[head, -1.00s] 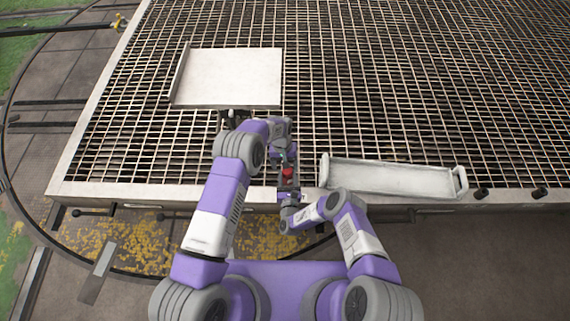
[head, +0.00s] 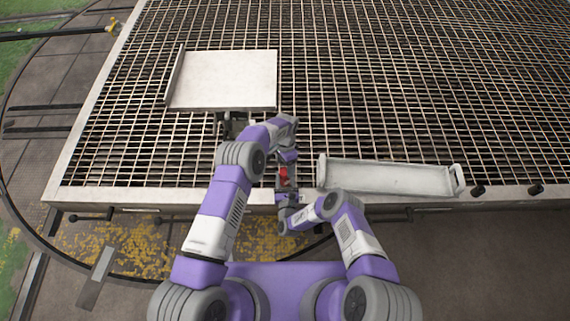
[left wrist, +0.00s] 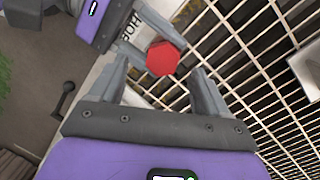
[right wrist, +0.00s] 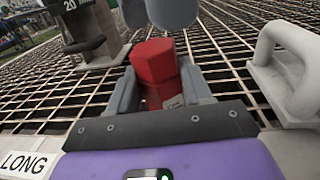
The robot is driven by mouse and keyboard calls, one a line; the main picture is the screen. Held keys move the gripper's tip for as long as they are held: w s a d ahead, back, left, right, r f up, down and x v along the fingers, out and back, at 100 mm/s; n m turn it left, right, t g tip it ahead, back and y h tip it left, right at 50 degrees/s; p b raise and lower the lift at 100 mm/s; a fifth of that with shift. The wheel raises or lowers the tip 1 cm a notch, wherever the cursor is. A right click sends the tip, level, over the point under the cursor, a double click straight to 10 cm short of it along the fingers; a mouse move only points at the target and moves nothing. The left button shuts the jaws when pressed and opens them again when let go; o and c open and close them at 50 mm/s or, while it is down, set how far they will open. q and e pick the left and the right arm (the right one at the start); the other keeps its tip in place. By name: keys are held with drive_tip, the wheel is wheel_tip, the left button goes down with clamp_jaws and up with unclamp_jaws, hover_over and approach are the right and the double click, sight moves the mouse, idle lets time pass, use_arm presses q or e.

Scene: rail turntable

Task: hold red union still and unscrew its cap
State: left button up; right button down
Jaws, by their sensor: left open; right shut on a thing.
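The red union (head: 284,174) is over the front edge of the grating, between my two grippers. In the right wrist view the union (right wrist: 158,75) stands upright, a red hexagonal cap on a red body. My right gripper (right wrist: 165,92) is shut on its body from the near side. My left gripper (left wrist: 160,80) is open, its fingers on either side of the red cap (left wrist: 163,58) with gaps showing. The left fingertips (right wrist: 165,12) show above the cap in the right wrist view, apart from it.
A white tray with handles (head: 388,177) lies to the right of the union on the grating (head: 420,90). A label strip (left wrist: 128,50) lies beside the union. Grating to the right is mostly clear.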

sight(285, 169)
use_arm(q)
drive_tip(key=shift+m, duration=0.4)
drive_tip(key=shift+w+a+f, duration=0.1)
drive_tip(key=shift+w+f, duration=0.05)
drive_tip(key=shift+f, duration=1.9)
